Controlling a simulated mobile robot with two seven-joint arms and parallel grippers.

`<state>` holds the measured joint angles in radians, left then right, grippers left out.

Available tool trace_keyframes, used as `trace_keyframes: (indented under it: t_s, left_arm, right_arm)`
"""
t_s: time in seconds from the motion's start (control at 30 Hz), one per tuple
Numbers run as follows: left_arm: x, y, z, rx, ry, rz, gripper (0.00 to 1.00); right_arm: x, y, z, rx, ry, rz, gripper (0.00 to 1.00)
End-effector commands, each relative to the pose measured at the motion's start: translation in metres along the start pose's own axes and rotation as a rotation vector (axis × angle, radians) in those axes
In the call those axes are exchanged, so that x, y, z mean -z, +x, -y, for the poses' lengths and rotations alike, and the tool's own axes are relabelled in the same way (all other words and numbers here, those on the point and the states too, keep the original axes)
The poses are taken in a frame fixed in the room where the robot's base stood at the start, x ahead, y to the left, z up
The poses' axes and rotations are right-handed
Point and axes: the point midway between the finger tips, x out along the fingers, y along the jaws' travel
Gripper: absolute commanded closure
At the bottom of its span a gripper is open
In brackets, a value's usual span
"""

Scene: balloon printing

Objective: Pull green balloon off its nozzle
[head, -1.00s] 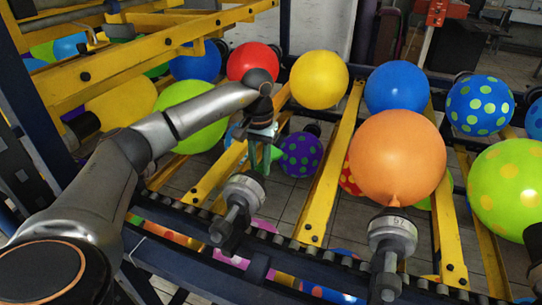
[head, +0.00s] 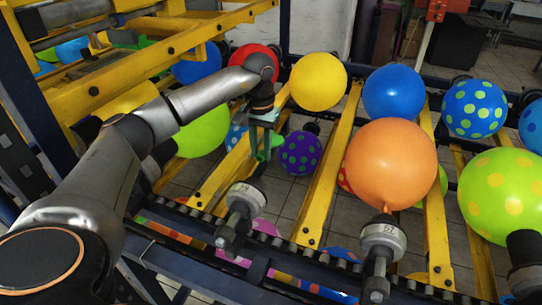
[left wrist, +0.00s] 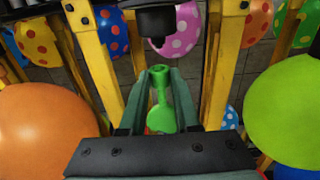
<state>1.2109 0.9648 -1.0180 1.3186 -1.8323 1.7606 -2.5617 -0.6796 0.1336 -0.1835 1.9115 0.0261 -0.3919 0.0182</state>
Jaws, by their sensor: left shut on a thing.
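My left gripper (head: 264,142) comes in from the left in the head view, beside an empty grey-black nozzle (head: 242,203). Its green-grey fingers show in the left wrist view (left wrist: 160,84), shut on a small, limp green balloon (left wrist: 161,108). The balloon's neck points up in that view and its rounded end hangs between the fingers. A dark nozzle (left wrist: 157,22) stands just beyond the fingertips, with a gap in the picture between it and the neck. In the head view the green balloon is mostly hidden by the gripper. My right gripper is not in view.
An inflated orange balloon (head: 391,165) sits on the neighbouring nozzle (head: 382,240). A green dotted balloon (head: 502,195) is at the right. Several other balloons line the rack behind. Yellow bars (head: 332,165) run between nozzle rows, and a yellow frame (head: 150,50) stands at upper left.

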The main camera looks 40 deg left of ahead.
Motion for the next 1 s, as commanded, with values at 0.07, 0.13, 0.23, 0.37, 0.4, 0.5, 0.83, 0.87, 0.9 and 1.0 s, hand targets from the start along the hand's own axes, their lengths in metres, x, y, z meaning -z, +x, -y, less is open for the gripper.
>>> trace_keyframes:
  t_s: [0.07, 0.13, 0.23, 0.37, 0.4, 0.5, 0.83, 0.87, 0.9, 1.0]
  left_arm:
    - [0.0, -0.013, 0.0, 0.0, 0.0, 0.0, 1.0]
    - [0.0, -0.02, 0.0, 0.0, 0.0, 0.0, 1.0]
    - [0.0, -0.03, 0.0, 0.001, 0.0, 0.0, 1.0]
    - [0.0, -0.043, 0.0, 0.001, -0.001, 0.0, 1.0]
    - [0.0, -0.048, 0.0, 0.001, 0.0, 0.0, 1.0]
    - [0.0, -0.055, 0.0, 0.0, 0.0, -0.002, 1.0]
    - [0.001, -0.086, 0.0, -0.001, 0.0, -0.002, 1.0]
    - [0.001, -0.089, 0.0, -0.001, 0.0, -0.002, 1.0]
    - [0.001, -0.093, -0.001, -0.002, 0.0, -0.003, 1.0]
    - [0.0, -0.1, 0.0, -0.001, 0.0, -0.001, 1.0]
  right_arm:
    - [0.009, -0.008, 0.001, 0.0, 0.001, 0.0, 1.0]
    - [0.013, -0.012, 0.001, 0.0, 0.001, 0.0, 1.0]
    - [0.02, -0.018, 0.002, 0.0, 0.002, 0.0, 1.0]
    - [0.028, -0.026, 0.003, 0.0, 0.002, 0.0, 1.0]
    - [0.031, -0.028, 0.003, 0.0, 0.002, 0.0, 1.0]
    - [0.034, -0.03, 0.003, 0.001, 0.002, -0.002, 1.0]
    - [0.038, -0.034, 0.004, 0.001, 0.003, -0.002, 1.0]
    - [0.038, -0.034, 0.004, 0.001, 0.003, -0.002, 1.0]
    - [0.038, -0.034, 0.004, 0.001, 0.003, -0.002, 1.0]
    - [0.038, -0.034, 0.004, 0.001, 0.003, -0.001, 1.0]
